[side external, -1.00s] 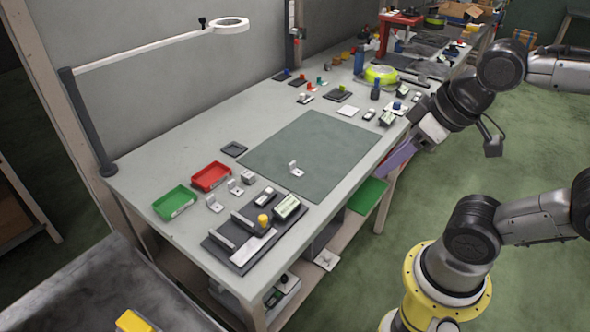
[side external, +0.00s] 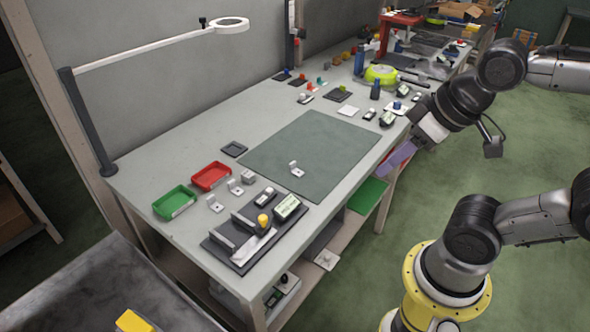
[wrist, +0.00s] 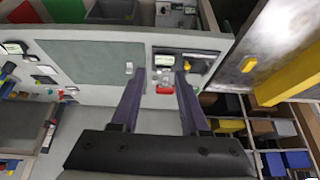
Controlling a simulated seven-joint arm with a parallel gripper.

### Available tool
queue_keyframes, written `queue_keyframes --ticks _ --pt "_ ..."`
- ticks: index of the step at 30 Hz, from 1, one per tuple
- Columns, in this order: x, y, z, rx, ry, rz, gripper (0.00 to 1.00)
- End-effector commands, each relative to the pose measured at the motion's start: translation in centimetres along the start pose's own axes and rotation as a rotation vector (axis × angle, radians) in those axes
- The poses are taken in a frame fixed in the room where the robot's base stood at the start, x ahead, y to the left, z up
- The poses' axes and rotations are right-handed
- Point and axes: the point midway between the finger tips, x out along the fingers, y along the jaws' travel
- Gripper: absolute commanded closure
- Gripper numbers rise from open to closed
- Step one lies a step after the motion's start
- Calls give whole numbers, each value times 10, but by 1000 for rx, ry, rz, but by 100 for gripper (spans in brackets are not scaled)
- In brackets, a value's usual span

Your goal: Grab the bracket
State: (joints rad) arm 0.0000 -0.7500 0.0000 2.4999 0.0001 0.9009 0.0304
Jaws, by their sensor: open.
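A small pale L-shaped bracket (side external: 296,170) stands alone on the dark green mat (side external: 325,135). It also shows as a small light shape in the wrist view (wrist: 129,69), just left of the left finger's tip. Several similar brackets (side external: 235,188) stand on the bench near the red and green trays. My gripper (side external: 395,160), with purple fingers, is open and empty off the bench's right edge, well apart from the mat bracket. In the wrist view its fingers (wrist: 161,74) are spread wide with nothing held between them.
A red tray (side external: 211,176) and a green tray (side external: 174,202) lie at the bench's left. A dark fixture plate (side external: 222,243) with gauges sits at the front. The lamp (side external: 230,25) arches over the back. The mat is otherwise clear.

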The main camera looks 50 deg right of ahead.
Motion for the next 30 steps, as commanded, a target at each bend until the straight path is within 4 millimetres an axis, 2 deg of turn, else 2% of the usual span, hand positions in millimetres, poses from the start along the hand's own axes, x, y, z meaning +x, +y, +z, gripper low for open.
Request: queue_keyframes --ticks 4,8,13,17,20,23,27,30 --pt "-5 0 -3 148 0 0 55" --pt "-22 -1 -31 347 24 -4 55" --pt "-30 2 -85 643 -1 11 55" --pt "-22 9 -133 872 -40 43 55" --pt "-5 17 -170 1044 -76 80 55" --pt "20 27 -203 1199 -112 124 55" --pt "68 46 -240 1379 -165 195 55" --pt "109 62 -257 1477 -206 251 55"
